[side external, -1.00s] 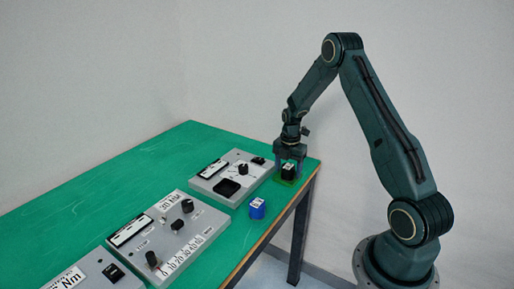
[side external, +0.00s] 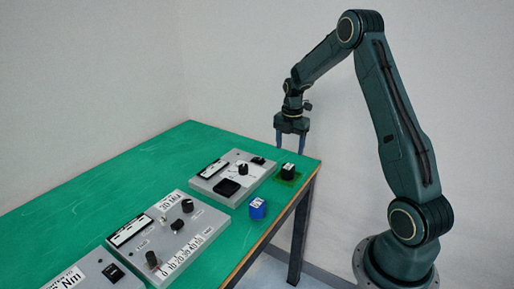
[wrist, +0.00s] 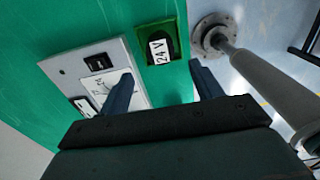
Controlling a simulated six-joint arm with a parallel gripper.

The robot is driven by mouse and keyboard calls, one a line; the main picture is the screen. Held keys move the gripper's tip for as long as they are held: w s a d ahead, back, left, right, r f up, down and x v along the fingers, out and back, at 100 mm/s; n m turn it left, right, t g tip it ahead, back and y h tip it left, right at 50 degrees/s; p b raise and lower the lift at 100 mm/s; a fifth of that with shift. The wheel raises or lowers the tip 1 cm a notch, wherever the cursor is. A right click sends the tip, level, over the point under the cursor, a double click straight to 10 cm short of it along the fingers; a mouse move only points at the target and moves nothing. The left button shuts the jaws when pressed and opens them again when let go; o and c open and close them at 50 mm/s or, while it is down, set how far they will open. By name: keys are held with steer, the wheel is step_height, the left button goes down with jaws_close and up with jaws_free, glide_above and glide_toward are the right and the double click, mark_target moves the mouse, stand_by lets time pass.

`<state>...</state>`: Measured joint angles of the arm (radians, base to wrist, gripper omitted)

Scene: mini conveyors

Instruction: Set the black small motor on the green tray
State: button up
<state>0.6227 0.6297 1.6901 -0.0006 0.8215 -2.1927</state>
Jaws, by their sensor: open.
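The black small motor (side external: 288,171) stands upright on the green tray (side external: 295,181) near the table's right corner. In the wrist view the motor (wrist: 168,43) shows a white "24 V" label, and the tray (wrist: 180,26) frames it. My gripper (side external: 290,151) is open and empty, above the motor and apart from it. In the wrist view its two fingers (wrist: 160,85) are spread, with bare green table between their tips and the motor beyond them.
A blue motor (side external: 257,208) stands near the table's front edge. A grey panel with a dial (side external: 217,187) sits just left of the tray, and more grey panels (side external: 160,235) lie nearer the camera. The table's left part (side external: 100,180) is clear.

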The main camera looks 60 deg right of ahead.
steer(key=shift+r, duration=1.3)
steer(key=s+a+r+m+t, duration=0.1)
steer(key=s+a+r+m, duration=0.25)
steer(key=a+r, duration=0.5)
steer(key=s+a+r+m+t, duration=0.25)
steer(key=a+r+m, duration=0.25)
steer(key=a+r, duration=0.3)
steer(key=s+a+m+t, duration=0.2)
steer(key=s+a+m, duration=0.7)
steer(key=s, duration=0.7)
steer(key=shift+a+r, duration=0.3)
steer(key=shift+a, duration=1.2)
steer(key=shift+w+m, duration=0.1)
steer(key=shift+m, duration=0.15)
